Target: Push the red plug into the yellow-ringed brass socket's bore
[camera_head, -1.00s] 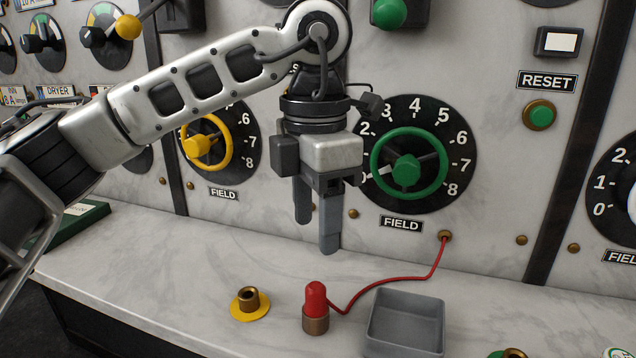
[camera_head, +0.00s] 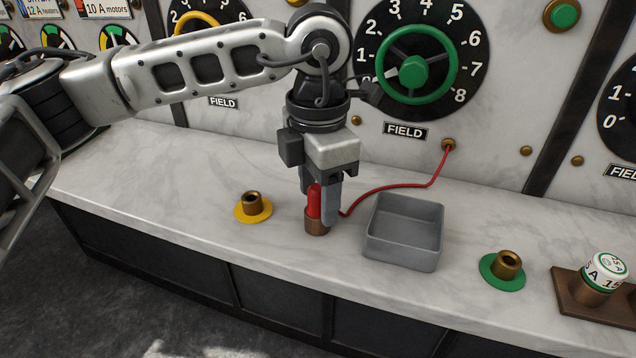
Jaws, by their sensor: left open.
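The red plug (camera_head: 314,203) stands upright in a brass holder (camera_head: 317,227) on the marble ledge, its red cord leaving to the right. My left gripper (camera_head: 319,207) points down over the plug, its open fingers around the red body; contact cannot be told. The yellow-ringed brass socket (camera_head: 252,200) stands on the ledge to the left of the plug, and its bore faces up and looks empty. My right gripper is not in view.
A grey open tray (camera_head: 404,251) stands just right of the plug. Beyond it are a green-ringed brass socket (camera_head: 507,264) and a white-capped fuse on a brown base (camera_head: 590,309). The red cord (camera_head: 398,187) runs to the panel. Ledge left of the yellow-ringed socket is clear.

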